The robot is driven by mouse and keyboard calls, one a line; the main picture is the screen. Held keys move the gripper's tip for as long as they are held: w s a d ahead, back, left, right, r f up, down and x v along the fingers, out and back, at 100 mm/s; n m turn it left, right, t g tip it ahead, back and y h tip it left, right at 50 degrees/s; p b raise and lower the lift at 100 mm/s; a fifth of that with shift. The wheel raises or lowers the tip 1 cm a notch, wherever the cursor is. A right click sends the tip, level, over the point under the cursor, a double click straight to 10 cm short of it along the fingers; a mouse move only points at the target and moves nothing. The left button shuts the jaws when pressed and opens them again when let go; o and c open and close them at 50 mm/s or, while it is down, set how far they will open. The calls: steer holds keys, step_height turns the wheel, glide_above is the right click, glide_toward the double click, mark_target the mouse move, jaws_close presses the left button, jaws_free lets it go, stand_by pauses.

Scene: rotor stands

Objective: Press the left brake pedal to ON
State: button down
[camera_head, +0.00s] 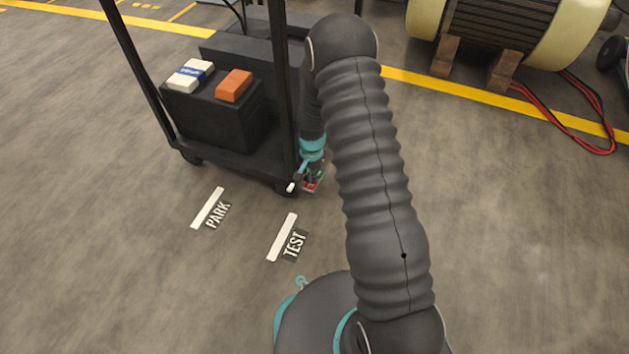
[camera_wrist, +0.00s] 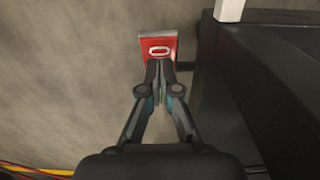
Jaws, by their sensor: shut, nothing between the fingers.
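A red pedal plate (camera_head: 311,187) with a white ring mark sits low at the near right corner of the black cart. It also shows in the wrist view (camera_wrist: 146,42), sticking out to the side of the cart's dark body. My gripper (camera_head: 311,176) is over this pedal, pointing down. In the wrist view my gripper (camera_wrist: 159,66) has its fingertips together at the lower edge of the ring mark. Whether the fingers touch the plate I cannot tell. A bit of green (camera_head: 321,174) shows beside the gripper; the fingers hide most of that part.
The black cart (camera_head: 240,163) carries a white-and-blue box (camera_head: 190,75) and an orange block (camera_head: 234,85). Its black upright (camera_head: 285,90) stands close to my arm. Floor marks PARK (camera_head: 218,214) and TEST (camera_head: 294,244) lie on clear floor. Red cables (camera_head: 600,145) lie at the right.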

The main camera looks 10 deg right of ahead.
steer(key=shift+f+b, duration=0.4)
steer(key=shift+f, duration=0.25)
stand_by(0.3)
steer(key=shift+r+p, duration=1.95)
steer(key=shift+r, duration=1.6)
